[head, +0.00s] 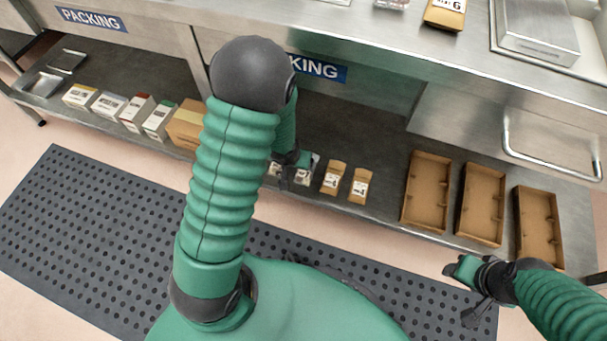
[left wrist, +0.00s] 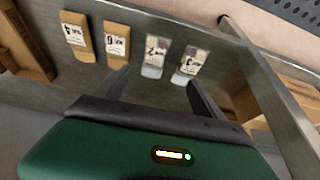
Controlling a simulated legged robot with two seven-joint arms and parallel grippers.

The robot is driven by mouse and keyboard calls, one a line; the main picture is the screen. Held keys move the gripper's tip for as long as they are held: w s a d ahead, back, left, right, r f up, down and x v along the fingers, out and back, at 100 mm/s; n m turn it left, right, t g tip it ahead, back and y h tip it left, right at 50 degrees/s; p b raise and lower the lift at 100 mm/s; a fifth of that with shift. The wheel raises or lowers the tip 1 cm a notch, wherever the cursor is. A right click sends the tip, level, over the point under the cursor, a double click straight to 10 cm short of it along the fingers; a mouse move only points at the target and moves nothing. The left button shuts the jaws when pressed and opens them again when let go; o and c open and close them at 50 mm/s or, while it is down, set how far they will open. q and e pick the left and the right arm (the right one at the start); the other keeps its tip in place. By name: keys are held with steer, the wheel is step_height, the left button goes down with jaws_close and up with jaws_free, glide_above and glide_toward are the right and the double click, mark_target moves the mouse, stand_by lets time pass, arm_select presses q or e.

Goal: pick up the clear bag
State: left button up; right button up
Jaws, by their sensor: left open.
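Two clear bags with white labels stand on the lower shelf; in the left wrist view one (left wrist: 157,56) is left of the other (left wrist: 188,66). In the head view the right one (head: 304,172) shows beside my left gripper (head: 291,159), and the other is partly hidden by it. In the left wrist view my left gripper (left wrist: 160,80) is open and empty, its fingers spread on either side of the two bags. I cannot tell the exact gap to them. My right gripper (head: 470,292) hangs at the lower right, away from the bags; its jaw opening is unclear.
Two brown pouches (head: 333,177) (head: 360,185) stand right of the clear bags. Several cardboard trays, including one (head: 426,190), lie farther right. Cartons (head: 137,112) and a brown box (head: 186,124) are left. The steel bench top (head: 340,35) overhangs the shelf. A perforated mat (head: 80,220) covers the floor.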

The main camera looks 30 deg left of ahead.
arm_select(q)
steer(key=b+x, duration=0.1)
steer(key=x, duration=0.1)
steer(key=b+x, duration=0.1)
steer(key=x, duration=0.2)
steer(key=d+b+x, duration=0.1)
steer(key=b+x, duration=0.1)
steer(key=x, duration=0.1)
steer(key=shift+w+f, duration=0.1)
steer(key=shift+f, duration=0.15)
steer(key=shift+w+a+f, duration=0.15)
steer(key=shift+f, duration=0.1)
steer(key=b+x, duration=0.5)
steer(key=shift+d, duration=0.25)
steer(key=shift+w+f, duration=0.15)
steer(key=c, duration=1.5)
arm_select(e)
steer(key=s+x, duration=0.2)
steer(key=x, duration=0.8)
steer(key=shift+d+f, duration=0.3)
steer(key=shift+d, duration=0.1)
